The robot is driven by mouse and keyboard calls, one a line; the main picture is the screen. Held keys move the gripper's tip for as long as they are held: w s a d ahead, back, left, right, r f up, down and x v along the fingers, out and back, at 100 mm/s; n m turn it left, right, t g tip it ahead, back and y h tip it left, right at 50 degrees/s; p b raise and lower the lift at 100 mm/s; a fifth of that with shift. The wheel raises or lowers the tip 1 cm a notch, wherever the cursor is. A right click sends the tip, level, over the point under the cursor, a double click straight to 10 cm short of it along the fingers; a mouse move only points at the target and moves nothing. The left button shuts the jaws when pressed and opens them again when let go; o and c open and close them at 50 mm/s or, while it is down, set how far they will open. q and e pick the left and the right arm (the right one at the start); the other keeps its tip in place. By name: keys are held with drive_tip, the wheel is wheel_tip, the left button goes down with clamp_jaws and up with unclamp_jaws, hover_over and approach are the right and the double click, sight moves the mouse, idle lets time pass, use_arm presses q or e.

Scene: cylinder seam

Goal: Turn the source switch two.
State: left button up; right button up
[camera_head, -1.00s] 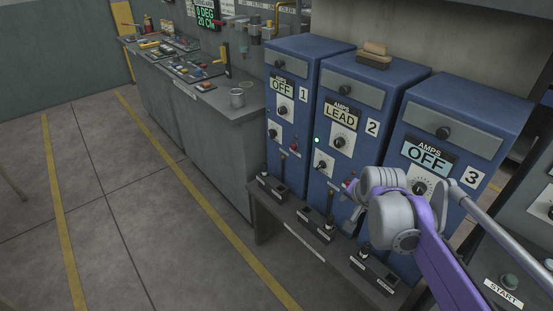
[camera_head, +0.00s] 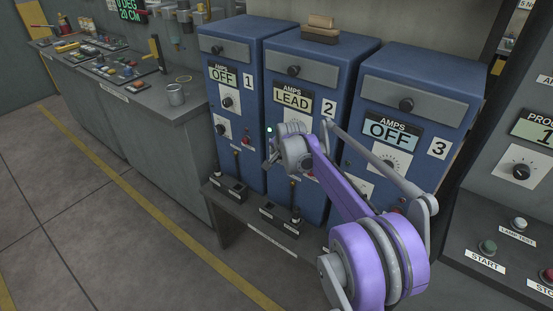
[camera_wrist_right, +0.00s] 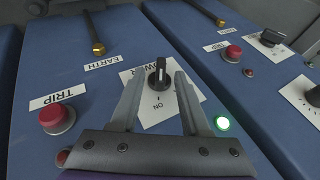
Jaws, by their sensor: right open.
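Source cabinet two (camera_head: 308,72) is blue, its AMPS display (camera_head: 291,99) reads LEAD, and it bears the number 2. In the right wrist view its black rotary switch (camera_wrist_right: 158,75) sits on a white plate marked POWER and ON; a white line runs along the knob. A green lamp (camera_wrist_right: 222,124) is lit beside the plate. My right gripper (camera_wrist_right: 158,79) is open, its fingers on either side of the knob in the picture; I cannot tell whether they touch it. In the head view my right gripper (camera_head: 274,147) is in front of cabinet two and hides its switch. My left gripper is not in view.
Blue cabinets one (camera_head: 233,50) and three (camera_head: 416,87) stand on either side, their displays reading OFF. A red TRIP button (camera_wrist_right: 56,118) and an EARTH lever (camera_wrist_right: 97,47) are near the gripper. A control desk (camera_head: 510,255) stands at right; open floor lies left.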

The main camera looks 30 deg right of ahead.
drive_tip(key=shift+x, duration=1)
drive_tip(key=shift+c, duration=0.2)
clamp_jaws()
